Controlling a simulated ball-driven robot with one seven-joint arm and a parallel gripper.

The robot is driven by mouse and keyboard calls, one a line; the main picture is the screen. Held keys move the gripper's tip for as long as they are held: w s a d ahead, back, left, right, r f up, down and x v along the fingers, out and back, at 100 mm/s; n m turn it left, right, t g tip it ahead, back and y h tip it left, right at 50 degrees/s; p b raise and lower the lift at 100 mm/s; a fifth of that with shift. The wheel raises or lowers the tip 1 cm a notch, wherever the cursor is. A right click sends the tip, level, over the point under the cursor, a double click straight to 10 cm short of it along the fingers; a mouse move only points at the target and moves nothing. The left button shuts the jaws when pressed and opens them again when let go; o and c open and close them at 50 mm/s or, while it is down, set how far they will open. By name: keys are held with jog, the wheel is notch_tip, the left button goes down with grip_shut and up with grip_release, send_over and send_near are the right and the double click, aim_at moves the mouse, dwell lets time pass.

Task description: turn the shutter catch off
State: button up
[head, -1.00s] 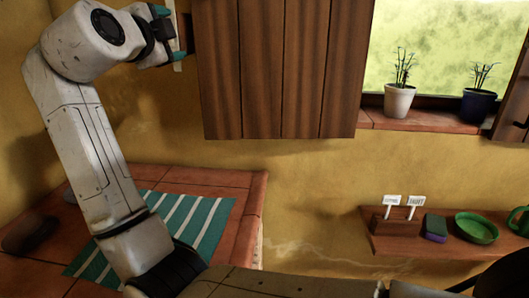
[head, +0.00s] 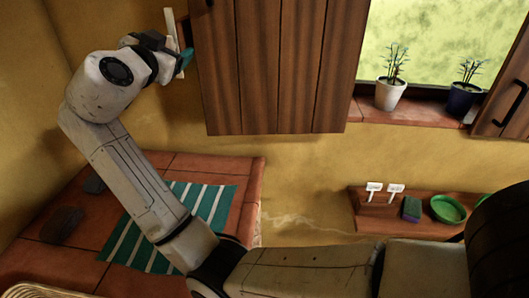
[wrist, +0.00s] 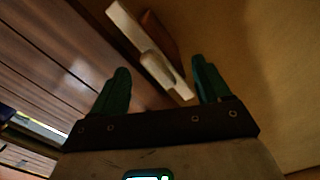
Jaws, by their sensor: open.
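The shutter catch (wrist: 129,28) is a cream bar on a brown wooden block (wrist: 160,36), beside the dark plank shutter. In the wrist view it lies tilted, its lower end between my fingertips. It shows in the head view as a pale upright strip (head: 170,28) at the left edge of the shutter (head: 268,65). My gripper (wrist: 162,68) has teal fingers, open and apart, one on each side of the bar's lower end. I cannot tell whether either finger touches it. In the head view my gripper (head: 185,61) is partly hidden by my wrist.
A tiled counter (head: 215,170) with a striped teal cloth (head: 212,205) lies below my arm. Two potted plants stand on the window sill (head: 415,112) at right. A small shelf (head: 375,222) holds signs, a sponge and a green dish. The yellow wall is close behind the catch.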

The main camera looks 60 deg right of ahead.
jog(key=shift+w+r+n+p, duration=0.15)
jog(key=shift+n+p, duration=1.1)
jog(key=shift+p, duration=1.65)
jog(key=shift+s+r+n+p, duration=0.15)
jog(key=shift+n+p, duration=1.1)
jog(key=shift+p, duration=1.65)
jog(key=shift+w+p, duration=0.1)
jog(key=shift+p, duration=0.35)
